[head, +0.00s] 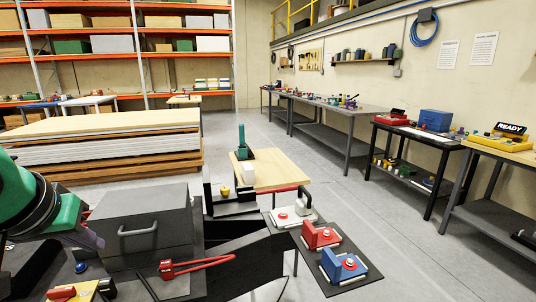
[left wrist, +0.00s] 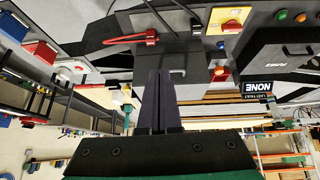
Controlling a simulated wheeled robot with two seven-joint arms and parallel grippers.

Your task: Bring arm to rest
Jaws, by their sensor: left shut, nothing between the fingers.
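My left arm (head: 35,205), green and black, comes in from the left edge in the head view. Its left gripper (head: 90,238) points right, beside a dark grey box with a handle (head: 140,235); I cannot tell the gap between them. In the left wrist view, the two dark fingers of the left gripper (left wrist: 160,74) lie together, shut and empty. A red lever (left wrist: 140,38) and a yellow switch with a red knob (left wrist: 232,24) show beyond them in that view. My right gripper is in neither view.
The red lever (head: 195,265) stands in front of the box in the head view. A dark board with red and blue clamp-like blocks (head: 322,236) lies right of it. A wooden table (head: 275,172) stands behind. Grey floor (head: 430,250) is free at right, before the benches (head: 345,118).

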